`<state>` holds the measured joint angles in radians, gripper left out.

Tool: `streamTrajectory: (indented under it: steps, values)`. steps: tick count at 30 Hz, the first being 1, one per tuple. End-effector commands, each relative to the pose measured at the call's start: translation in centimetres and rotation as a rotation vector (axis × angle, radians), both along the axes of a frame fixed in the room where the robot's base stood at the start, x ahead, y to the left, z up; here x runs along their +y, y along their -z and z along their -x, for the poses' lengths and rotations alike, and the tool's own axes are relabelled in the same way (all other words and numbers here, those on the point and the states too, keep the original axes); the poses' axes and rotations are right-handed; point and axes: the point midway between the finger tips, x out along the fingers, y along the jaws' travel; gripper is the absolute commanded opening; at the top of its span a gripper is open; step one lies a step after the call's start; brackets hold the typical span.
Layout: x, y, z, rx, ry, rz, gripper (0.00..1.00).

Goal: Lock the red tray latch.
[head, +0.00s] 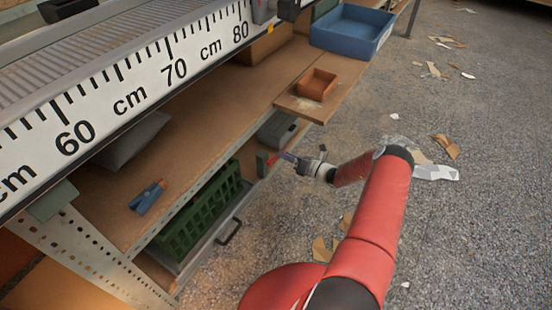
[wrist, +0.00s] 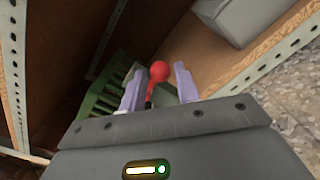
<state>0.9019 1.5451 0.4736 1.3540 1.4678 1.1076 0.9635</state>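A red ball knob (wrist: 160,71) on a short red stem shows in the wrist view; I take it for the latch. In the head view a small red piece (head: 272,161) shows at the shelf edge, just left of my gripper. My gripper (head: 288,157) reaches in from the right. In the wrist view its two lavender fingers (wrist: 158,86) are apart. The knob shows between them, with a gap on each side. The stem's lower end is partly hidden by the gripper body. I cannot tell whether the latch is locked.
A green crate (head: 191,224) sits low under the wooden shelf (head: 118,205), beside a dark pull handle (head: 230,232). A grey box (head: 277,131) stands behind my gripper. An orange bin (head: 317,84) and a blue bin (head: 345,32) are farther back. The floor at right has scattered scraps.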

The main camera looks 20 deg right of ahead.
Motion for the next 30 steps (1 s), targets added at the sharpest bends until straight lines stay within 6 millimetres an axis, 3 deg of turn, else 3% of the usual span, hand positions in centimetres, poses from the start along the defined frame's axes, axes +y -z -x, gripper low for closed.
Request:
streamTrajectory:
  steps: [17,30]
  values:
    - [0.2,-0.3,0.2,0.001,0.000,-0.001,0.32]
    - [0.7,-1.9,0.6,0.000,-0.001,0.000,0.32]
